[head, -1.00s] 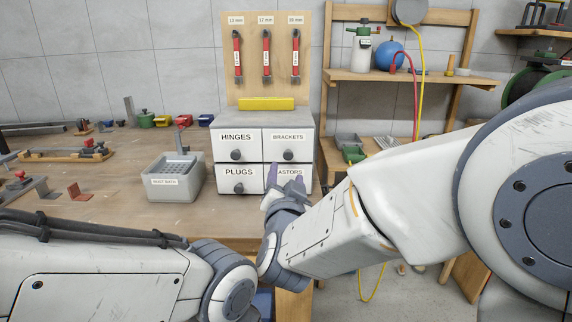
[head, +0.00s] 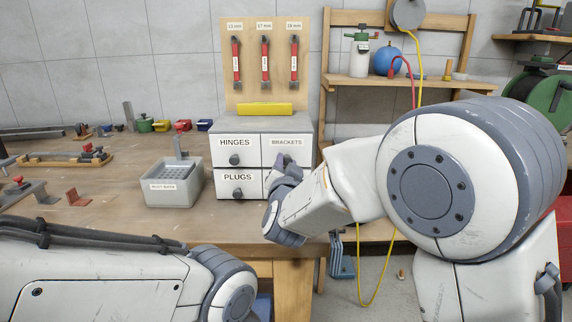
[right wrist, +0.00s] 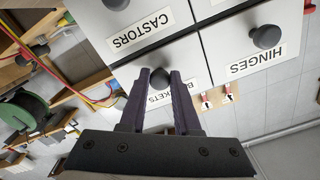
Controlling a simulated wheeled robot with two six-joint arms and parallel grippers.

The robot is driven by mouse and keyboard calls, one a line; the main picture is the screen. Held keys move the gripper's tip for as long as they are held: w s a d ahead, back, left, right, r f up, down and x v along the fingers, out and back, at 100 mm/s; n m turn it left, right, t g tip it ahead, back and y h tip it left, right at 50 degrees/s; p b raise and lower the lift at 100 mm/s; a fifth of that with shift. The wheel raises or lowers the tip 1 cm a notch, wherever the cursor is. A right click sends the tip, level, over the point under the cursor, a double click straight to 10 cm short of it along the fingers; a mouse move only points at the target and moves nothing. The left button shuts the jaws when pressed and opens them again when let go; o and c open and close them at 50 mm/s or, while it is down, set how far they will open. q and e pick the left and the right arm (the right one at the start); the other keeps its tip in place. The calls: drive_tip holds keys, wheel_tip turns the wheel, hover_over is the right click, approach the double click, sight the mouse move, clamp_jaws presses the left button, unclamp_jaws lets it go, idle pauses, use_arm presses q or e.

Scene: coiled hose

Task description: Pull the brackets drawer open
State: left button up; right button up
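The brackets drawer (head: 288,143) is the upper right drawer of the small white four-drawer cabinet (head: 300,122), and its front looks flush with the others. Its dark round knob (right wrist: 159,77) shows in the right wrist view, between the fingertips of my right gripper (right wrist: 160,80). The fingers stand apart on either side of the knob, with no clear grip on it. Part of the brackets label is hidden behind the fingers. In the head view my right gripper (head: 286,163) covers the knob and most of the castors drawer. My left gripper is out of view.
A grey bolt bath (head: 174,189) stands left of the cabinet. A yellow block (head: 265,109) lies on top. The bench front (head: 220,215) is clear.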

clamp_jaws()
idle(1.1)
